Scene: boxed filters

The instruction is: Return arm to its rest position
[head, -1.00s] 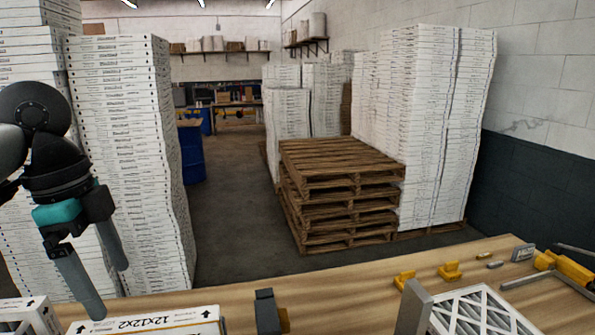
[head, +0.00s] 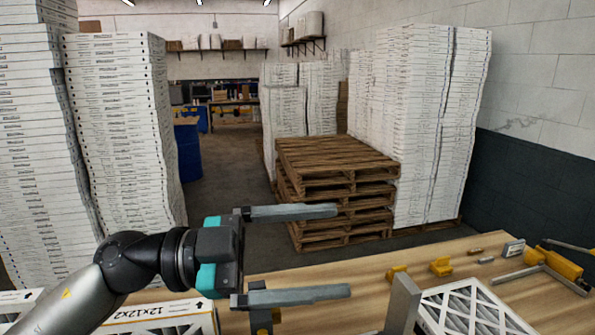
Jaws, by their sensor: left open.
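My left arm comes in from the lower left of the head view. Behind the fingers are the table and the floor. A white filter box (head: 165,318) marked 12x12x2 lies at the bottom left, partly hidden by my left arm. My right gripper is not in view.
The wooden table (head: 350,277) carries yellow clamps (head: 440,266) and a yellow-and-grey tool (head: 556,265) at the right. Beyond it stand stacked wooden pallets (head: 335,180) and tall stacks of white boxes (head: 120,130). A blue barrel (head: 188,152) stands behind the left stacks.

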